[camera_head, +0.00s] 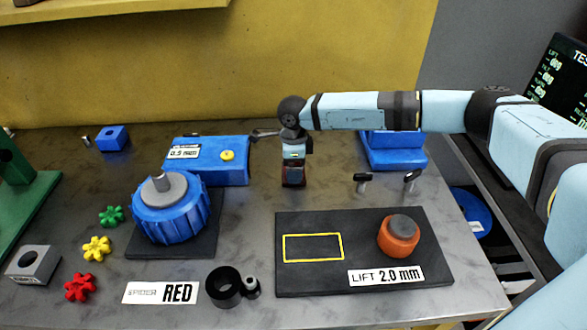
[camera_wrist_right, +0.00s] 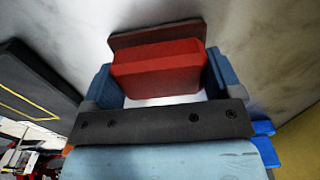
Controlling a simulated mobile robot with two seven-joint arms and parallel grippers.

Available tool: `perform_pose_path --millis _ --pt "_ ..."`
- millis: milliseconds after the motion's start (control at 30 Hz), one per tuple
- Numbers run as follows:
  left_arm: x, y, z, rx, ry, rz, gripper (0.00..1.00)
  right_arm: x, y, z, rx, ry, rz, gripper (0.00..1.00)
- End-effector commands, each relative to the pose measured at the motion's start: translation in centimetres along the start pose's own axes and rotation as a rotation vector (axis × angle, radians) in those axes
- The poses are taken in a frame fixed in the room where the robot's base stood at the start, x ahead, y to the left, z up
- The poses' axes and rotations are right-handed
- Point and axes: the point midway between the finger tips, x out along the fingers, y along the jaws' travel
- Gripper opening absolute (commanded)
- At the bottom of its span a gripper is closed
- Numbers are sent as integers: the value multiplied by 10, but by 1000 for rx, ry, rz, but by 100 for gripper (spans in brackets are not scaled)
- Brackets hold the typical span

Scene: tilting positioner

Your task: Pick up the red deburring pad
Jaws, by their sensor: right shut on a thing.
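The red deburring pad (camera_wrist_right: 158,72) is a red block with a darker brownish-red slab at its far side. It sits between the two blue-grey fingers of my right gripper (camera_wrist_right: 160,78), which is shut on it. In the head view my right gripper (camera_head: 294,165) points down behind the dark mat, with the pad (camera_head: 293,180) partly hidden beneath it. I cannot tell whether the pad touches the table. My left gripper is not in view.
A dark mat (camera_head: 310,280) carries an orange round part (camera_head: 398,240) and a yellow outline. A blue ribbed housing (camera_head: 170,215) and a blue block (camera_head: 235,170) stand left. Two small dark-headed pins (camera_head: 363,182) stand right. A black cup (camera_head: 224,287) is in front.

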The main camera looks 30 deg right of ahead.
Motion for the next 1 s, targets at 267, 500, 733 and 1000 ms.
perform_pose_path --millis 267,500,733,1000 --pt "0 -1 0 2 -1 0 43 -13 -1 0 0 -3 -2 60" --pt "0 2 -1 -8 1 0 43 -70 -1 0 0 -3 -4 60" --pt "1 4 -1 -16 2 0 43 -136 -1 0 0 -3 -4 60" --pt "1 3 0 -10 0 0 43 -187 -1 0 0 -1 -2 60"
